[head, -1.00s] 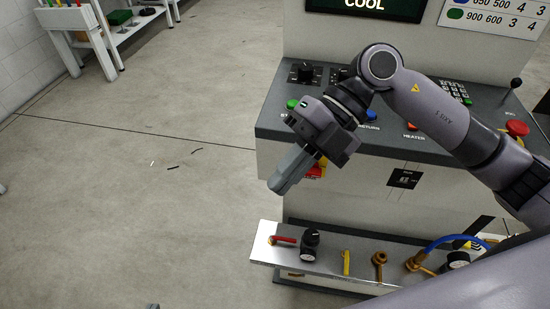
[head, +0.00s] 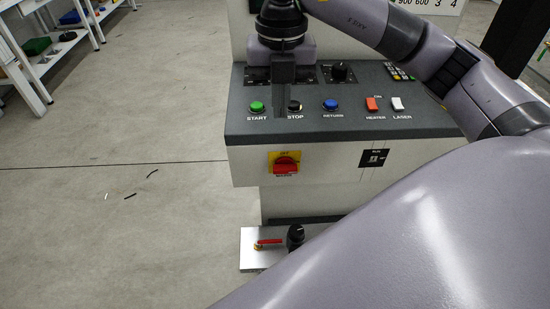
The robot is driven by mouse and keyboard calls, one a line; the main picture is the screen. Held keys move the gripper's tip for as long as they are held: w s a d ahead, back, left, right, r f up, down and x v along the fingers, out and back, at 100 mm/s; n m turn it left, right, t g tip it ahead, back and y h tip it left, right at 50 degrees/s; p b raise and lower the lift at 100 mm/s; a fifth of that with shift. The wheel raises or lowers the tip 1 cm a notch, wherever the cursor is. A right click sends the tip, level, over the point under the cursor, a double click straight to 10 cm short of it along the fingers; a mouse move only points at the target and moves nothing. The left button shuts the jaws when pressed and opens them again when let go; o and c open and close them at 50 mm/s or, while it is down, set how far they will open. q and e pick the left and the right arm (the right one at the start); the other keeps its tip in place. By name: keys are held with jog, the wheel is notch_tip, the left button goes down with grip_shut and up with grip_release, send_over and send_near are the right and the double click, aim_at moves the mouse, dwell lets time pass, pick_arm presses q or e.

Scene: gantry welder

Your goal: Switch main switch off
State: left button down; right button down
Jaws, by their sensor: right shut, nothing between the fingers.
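The main switch is a red rotary knob (head: 286,165) on a yellow plate, on the front face of the machine's console. Its label is below it, and its setting is too small to tell. My right gripper (head: 282,114) is shut and empty. It points down in front of the sloped button panel, between the green START button (head: 257,106) and the STOP button (head: 294,105), which it partly covers. In the picture its fingertips are above the main switch and apart from it. My left gripper is not in view.
The console panel (head: 430,123) also carries a blue RETURN button (head: 330,104), a red HEATER switch (head: 371,104) and a white LASER switch (head: 397,103). A black key switch plate (head: 375,158) is right of the main switch.

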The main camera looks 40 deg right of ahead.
aim_at(278, 170)
jog(key=shift+f, duration=0.1)
notch_tip(278, 170, down, 14)
jog(key=shift+r+p, duration=0.1)
jog(key=shift+p, duration=0.2)
jog(key=shift+a, duration=0.1)
dwell(0.4)
